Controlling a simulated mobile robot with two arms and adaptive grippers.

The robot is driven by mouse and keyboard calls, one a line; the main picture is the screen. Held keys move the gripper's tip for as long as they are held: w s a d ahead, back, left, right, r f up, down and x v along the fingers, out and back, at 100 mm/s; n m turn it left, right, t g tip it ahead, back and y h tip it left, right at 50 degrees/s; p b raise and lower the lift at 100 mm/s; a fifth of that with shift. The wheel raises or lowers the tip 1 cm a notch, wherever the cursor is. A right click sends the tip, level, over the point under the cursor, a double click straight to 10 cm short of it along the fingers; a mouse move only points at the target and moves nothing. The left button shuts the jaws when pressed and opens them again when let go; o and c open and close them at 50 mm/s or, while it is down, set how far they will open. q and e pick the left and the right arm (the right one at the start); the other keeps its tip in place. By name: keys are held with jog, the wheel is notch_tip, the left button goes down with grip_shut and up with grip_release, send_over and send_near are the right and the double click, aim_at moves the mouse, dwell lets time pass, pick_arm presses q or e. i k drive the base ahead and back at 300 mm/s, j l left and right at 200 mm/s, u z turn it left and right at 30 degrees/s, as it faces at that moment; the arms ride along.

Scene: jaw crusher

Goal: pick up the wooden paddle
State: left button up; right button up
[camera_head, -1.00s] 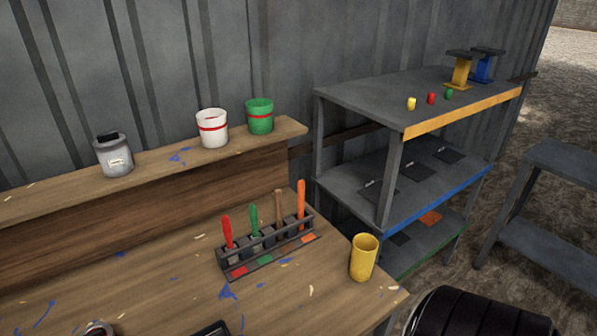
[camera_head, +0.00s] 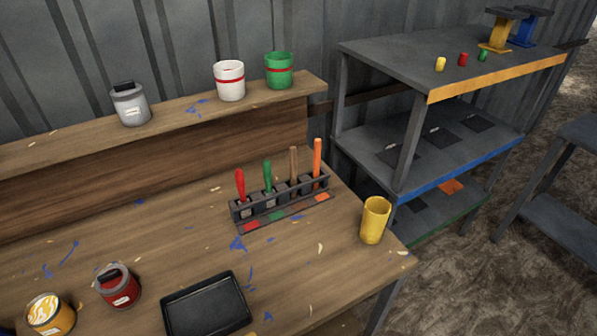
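The wooden paddle (camera_head: 294,168) is a plain brown stick standing upright in a dark rack (camera_head: 283,203) on the wooden workbench. In the same rack stand a red-handled tool (camera_head: 240,186) and a green-handled tool (camera_head: 267,175) to its left, and an orange-handled tool (camera_head: 317,160) to its right. The paddle's lower end is hidden in the rack. Neither of my grippers shows in the head view.
A yellow cup (camera_head: 375,220) stands right of the rack near the bench edge. A black tray (camera_head: 207,306), a red can (camera_head: 118,286) and a yellow can (camera_head: 49,315) are at the front. Cans line the back ledge (camera_head: 180,120). A metal shelf (camera_head: 400,62) stands right.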

aim_at(293, 154)
jog(key=u, duration=1.85)
jog(key=z, duration=1.85)
jog(key=k+l+u, duration=0.15)
jog(key=l+u, duration=0.3)
jog(key=k+l+u, duration=0.15)
jog(key=u, duration=0.3)
jog(key=k+l+u, duration=0.2)
jog(key=u, duration=0.25)
